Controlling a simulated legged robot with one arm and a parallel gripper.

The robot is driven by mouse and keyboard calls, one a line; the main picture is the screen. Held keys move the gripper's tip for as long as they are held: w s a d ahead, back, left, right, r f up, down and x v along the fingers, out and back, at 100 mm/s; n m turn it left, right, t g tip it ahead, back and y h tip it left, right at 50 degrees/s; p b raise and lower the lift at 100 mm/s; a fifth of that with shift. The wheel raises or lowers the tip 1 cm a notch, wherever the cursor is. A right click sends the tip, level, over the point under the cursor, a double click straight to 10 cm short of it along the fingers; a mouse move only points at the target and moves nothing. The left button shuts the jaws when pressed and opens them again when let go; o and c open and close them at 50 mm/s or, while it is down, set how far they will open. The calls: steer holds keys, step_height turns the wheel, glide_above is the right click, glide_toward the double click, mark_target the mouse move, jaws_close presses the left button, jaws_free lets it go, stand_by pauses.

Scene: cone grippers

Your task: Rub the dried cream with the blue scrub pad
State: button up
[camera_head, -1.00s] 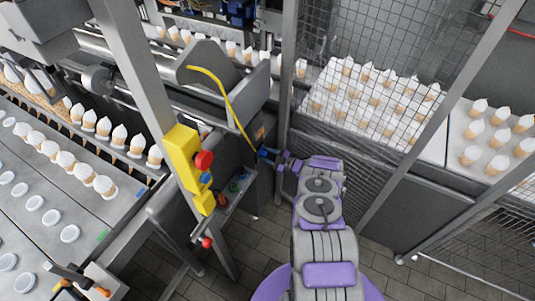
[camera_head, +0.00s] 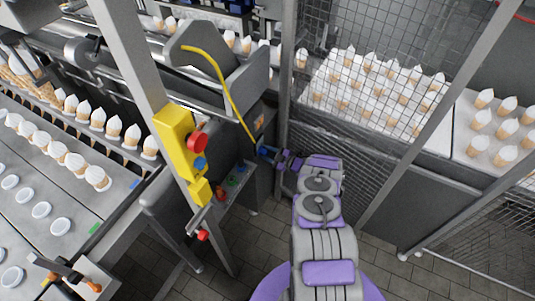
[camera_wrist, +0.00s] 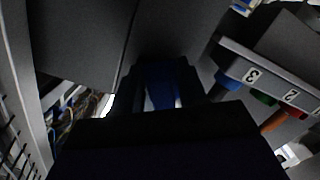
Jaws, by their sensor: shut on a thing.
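My gripper (camera_head: 272,153) reaches to the dark side of the machine housing, at the lower end of a yellow strip, in the head view. A small blue thing, which looks like the blue scrub pad (camera_head: 263,150), shows at its tip. In the wrist view my gripper (camera_wrist: 160,88) is dark and shut on the blue pad (camera_wrist: 158,80), close to a grey panel. Whether the pad touches the panel cannot be told. I cannot make out any dried cream; the spot in front of the pad is dark and partly hidden by the gripper.
A yellow control box (camera_head: 175,145) with a red button stands on a post left of my arm. A mesh guard (camera_head: 375,75) stands at the right. Bare tiled floor (camera_head: 240,260) shows below.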

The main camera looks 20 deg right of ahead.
steer(key=shift+a+f+b, duration=0.15)
steer(key=shift+f+b, duration=0.3)
steer(key=shift+f, duration=0.35)
steer(key=shift+d+v, duration=0.2)
steer(key=shift+v, duration=2.75)
steer(key=shift+f, duration=0.15)
steer(key=shift+v, duration=1.35)
